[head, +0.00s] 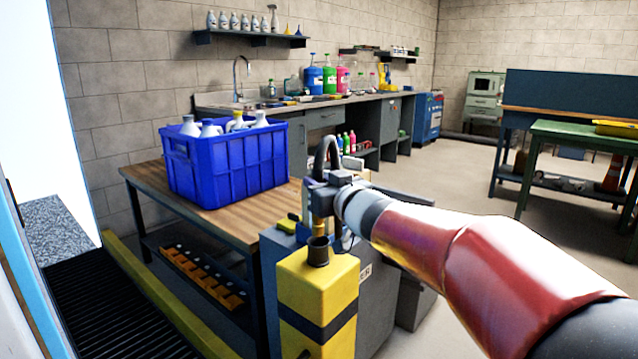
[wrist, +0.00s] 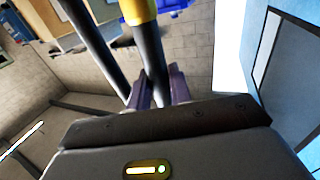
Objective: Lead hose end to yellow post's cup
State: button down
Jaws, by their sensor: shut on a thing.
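The yellow post (head: 318,285) with a dark band stands at the front centre of the head view. Its dark cup (head: 318,252) sits on top. My gripper (head: 324,192) is above the cup and shut on the dark hose (head: 328,148), which arches up over the jaws. The hose's brass-yellow end (head: 321,226) points down just above the cup; I cannot tell whether it touches the rim. In the wrist view my gripper (wrist: 158,88) has its fingers on either side of the dark hose (wrist: 149,55), with a yellow collar (wrist: 138,12) beyond them.
A wooden-topped table (head: 150,178) left of the post carries a blue crate (head: 225,165) of white bottles. A grey cabinet (head: 375,305) stands close behind the post. A yellow floor rail (head: 150,285) runs at left. Open floor lies at right, before the green table (head: 570,128).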

dwell(0.6)
jog(key=shift+f+b, duration=2.25)
jog(key=shift+f, duration=0.5)
jog(key=c, duration=1.2)
grip_release()
